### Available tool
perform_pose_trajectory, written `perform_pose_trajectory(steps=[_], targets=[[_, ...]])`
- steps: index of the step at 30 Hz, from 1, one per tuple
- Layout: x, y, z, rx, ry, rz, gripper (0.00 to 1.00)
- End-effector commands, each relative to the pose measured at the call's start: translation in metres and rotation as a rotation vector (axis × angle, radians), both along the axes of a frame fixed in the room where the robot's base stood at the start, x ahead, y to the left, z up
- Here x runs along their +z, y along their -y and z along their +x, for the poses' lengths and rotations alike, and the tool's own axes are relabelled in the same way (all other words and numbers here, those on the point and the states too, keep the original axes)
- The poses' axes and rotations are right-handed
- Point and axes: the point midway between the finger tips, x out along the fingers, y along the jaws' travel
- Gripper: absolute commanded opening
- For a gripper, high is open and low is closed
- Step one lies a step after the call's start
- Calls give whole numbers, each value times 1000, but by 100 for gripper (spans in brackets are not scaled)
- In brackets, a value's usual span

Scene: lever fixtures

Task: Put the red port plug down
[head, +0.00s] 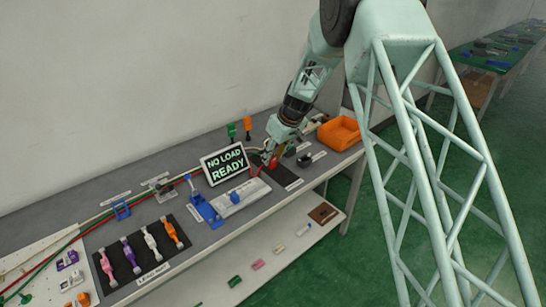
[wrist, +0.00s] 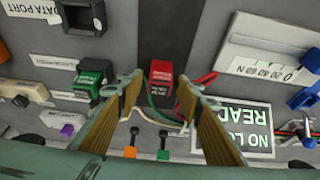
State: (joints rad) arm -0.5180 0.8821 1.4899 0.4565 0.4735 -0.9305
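The red port plug (wrist: 161,75), a small block with white lettering, is at the near end of a dark strip (wrist: 166,36) in the wrist view. My gripper (wrist: 162,88) has one finger on each side of it, with visible gaps between the fingers and the plug. The gripper is open. In the head view the red plug (head: 273,163) shows small at my gripper (head: 269,157), partly hidden by the fingers. Whether its underside touches the strip is hard to tell.
A green block (wrist: 91,78) lies left of the plug. A dark data port (wrist: 82,17) is at the upper left. An orange bin (head: 339,133) is on the bench's right. Red and green cables run near the fingers.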

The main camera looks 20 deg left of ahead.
Motion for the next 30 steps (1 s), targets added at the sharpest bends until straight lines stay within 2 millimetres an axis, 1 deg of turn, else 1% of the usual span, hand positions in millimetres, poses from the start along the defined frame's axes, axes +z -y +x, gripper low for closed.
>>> perform_pose_trajectory(steps=[8, 24, 30], targets=[[28, 10, -5, 0, 1, 0, 33], [92, 33, -17, -1, 1, 1, 33], [105, 38, -21, -1, 0, 0, 33]])
